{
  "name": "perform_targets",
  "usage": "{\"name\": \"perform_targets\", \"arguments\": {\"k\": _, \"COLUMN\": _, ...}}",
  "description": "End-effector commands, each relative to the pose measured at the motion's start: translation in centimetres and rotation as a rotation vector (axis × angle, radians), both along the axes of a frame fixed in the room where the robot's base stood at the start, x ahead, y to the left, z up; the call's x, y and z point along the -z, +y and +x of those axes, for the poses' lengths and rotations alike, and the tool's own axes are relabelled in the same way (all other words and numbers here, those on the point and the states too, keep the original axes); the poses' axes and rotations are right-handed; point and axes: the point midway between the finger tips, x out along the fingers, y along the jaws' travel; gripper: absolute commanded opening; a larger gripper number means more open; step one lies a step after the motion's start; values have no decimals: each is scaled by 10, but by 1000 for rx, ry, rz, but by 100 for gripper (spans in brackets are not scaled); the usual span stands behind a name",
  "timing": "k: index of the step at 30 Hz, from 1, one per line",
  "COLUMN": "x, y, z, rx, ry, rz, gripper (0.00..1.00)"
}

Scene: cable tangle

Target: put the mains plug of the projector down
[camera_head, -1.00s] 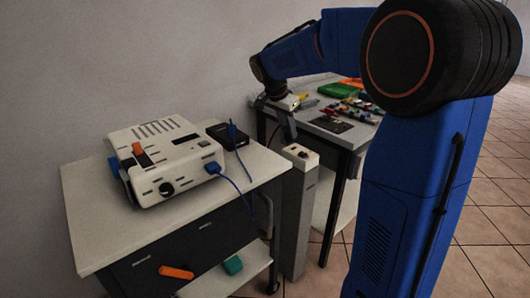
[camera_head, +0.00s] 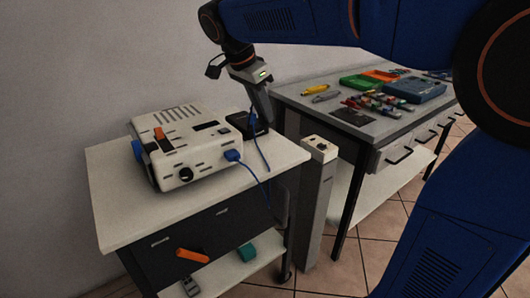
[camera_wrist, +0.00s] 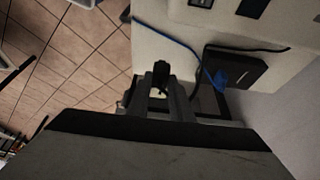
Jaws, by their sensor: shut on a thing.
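The projector (camera_head: 185,155) is a white box with an orange part on top, on the white-topped cart (camera_head: 118,215). My gripper (camera_head: 264,114) is behind the cart's far right corner, beside the black box. In the wrist view my gripper (camera_wrist: 163,92) is shut on a small black plug (camera_wrist: 161,71), apparently the mains plug. A dark cable (camera_wrist: 198,82) shows beside the fingers; I cannot follow its whole run. In the head view the plug is too small or hidden to make out.
A black box (camera_head: 240,128) with a blue connector (camera_head: 252,121) stands beside the projector. A blue cable (camera_head: 249,173) hangs over the cart edge. A grey post (camera_head: 317,190) with a socket top stands right. The workbench (camera_head: 388,131) holds tools and trays.

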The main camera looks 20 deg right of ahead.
Motion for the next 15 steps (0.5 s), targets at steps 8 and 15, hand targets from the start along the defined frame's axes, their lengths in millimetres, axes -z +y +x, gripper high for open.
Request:
{"name": "perform_targets", "arguments": {"k": 8, "x": 45, "y": 0, "z": -1, "rx": 0, "ry": 2, "rz": -1, "gripper": 0}}
{"name": "perform_targets", "arguments": {"k": 15, "x": 61, "y": 0, "z": 0, "rx": 0, "ry": 1, "rz": 0, "gripper": 0}}
